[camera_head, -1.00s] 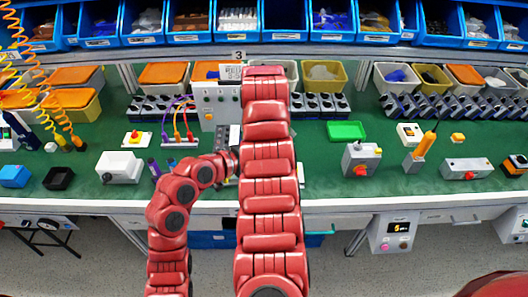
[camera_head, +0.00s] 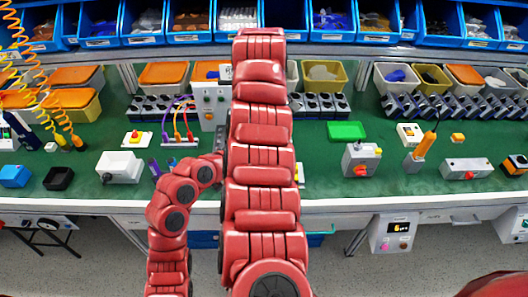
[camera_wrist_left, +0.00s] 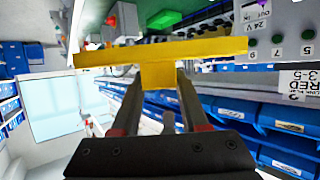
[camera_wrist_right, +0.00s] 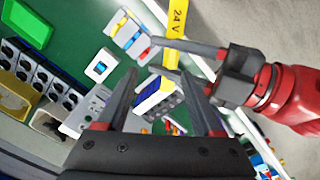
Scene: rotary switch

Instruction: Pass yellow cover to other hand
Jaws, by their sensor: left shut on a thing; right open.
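The yellow cover (camera_wrist_left: 160,50) is a long flat bar with a short stub, seen across the left wrist view. My left gripper (camera_wrist_left: 157,75) is shut on its stub. In the right wrist view the yellow cover (camera_wrist_right: 178,22) carries "24 V" lettering and sits in the left gripper's jaws, above and beyond my right fingertips. My right gripper (camera_wrist_right: 162,78) is open, with nothing between its fingers, apart from the cover.
The green bench (camera_head: 320,175) holds a grey box with a red knob (camera_head: 360,160), an orange-handled tool (camera_head: 421,150), a green tray (camera_head: 346,130) and a white box (camera_head: 120,167). A grey control box (camera_head: 209,103) stands behind my arms. Blue bins (camera_head: 240,22) line the back shelf.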

